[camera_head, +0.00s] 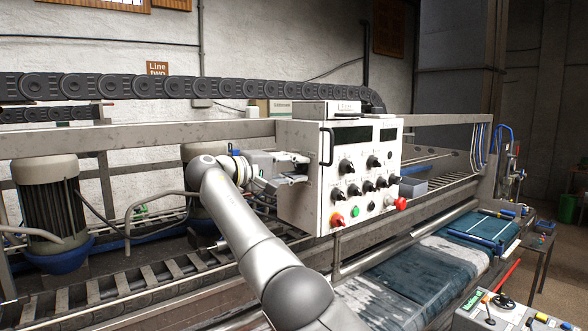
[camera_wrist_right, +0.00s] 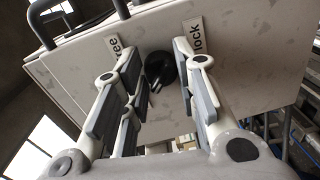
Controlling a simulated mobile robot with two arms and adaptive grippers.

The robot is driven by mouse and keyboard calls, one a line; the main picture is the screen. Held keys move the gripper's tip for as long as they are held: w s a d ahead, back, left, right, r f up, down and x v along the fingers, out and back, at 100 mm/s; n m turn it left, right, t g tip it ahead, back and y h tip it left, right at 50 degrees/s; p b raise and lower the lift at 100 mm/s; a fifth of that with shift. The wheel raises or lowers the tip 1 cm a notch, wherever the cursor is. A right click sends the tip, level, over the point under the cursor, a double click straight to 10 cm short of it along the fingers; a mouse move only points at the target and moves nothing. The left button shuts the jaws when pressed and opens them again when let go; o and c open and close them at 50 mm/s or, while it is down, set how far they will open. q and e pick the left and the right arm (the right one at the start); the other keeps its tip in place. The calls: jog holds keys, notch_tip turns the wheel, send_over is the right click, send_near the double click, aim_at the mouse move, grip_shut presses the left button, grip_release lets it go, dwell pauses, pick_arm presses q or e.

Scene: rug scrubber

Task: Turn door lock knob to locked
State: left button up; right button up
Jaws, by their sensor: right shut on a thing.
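The black lock knob (camera_wrist_right: 160,69) is on the side face of the white control box (camera_head: 350,170), between a "free" label (camera_wrist_right: 114,46) on the left and a "lock" label (camera_wrist_right: 196,36) on the right in the wrist view. My right gripper (camera_head: 301,168) is at the left side of the box, with its fingers on either side of the knob, shut on it. Part of the knob is hidden by the fingers, and its exact setting is hard to tell. My left gripper is not in view.
The box front carries several black knobs, a red button (camera_head: 337,219) and a handle (camera_head: 326,147). A motor (camera_head: 49,200) stands at left. A cable chain (camera_head: 190,87) runs above. A wet rug (camera_head: 410,275) lies on the conveyor at lower right.

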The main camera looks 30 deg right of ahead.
dwell(0.3)
jog(key=o, duration=1)
jog(key=shift+w, duration=0.1)
jog(key=a, duration=0.8)
jog(key=s+a+r, duration=0.1)
jog(key=a, duration=0.3)
jog(key=shift+f, duration=0.15)
